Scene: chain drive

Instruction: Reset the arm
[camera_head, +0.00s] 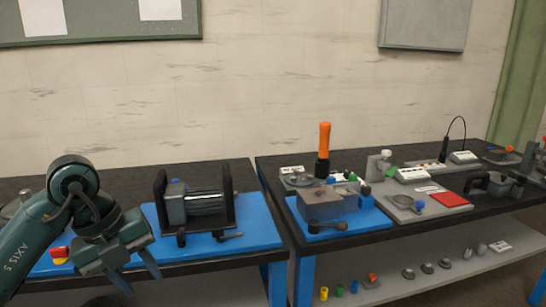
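My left arm comes in from the left edge, dark green with dark joints. Its gripper (140,282) points down and to the right in front of the left table's front edge. Its two fingers stand apart with nothing seen between them. My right arm and gripper are not in view. On the left table's blue mat (262,232) stands a dark frame (228,196) with a ribbed metal cylinder (204,202) in it. The gripper is left of this frame and apart from it. A red and yellow piece (60,255) lies on the mat, left of the arm's wrist.
The right table holds a grey block with a lever (322,204) on a blue mat, an upright orange-handled tool (324,140), a red pad (450,199) and several fixtures. Small parts lie on its lower shelf (420,286). A gap separates the tables. A wall stands behind.

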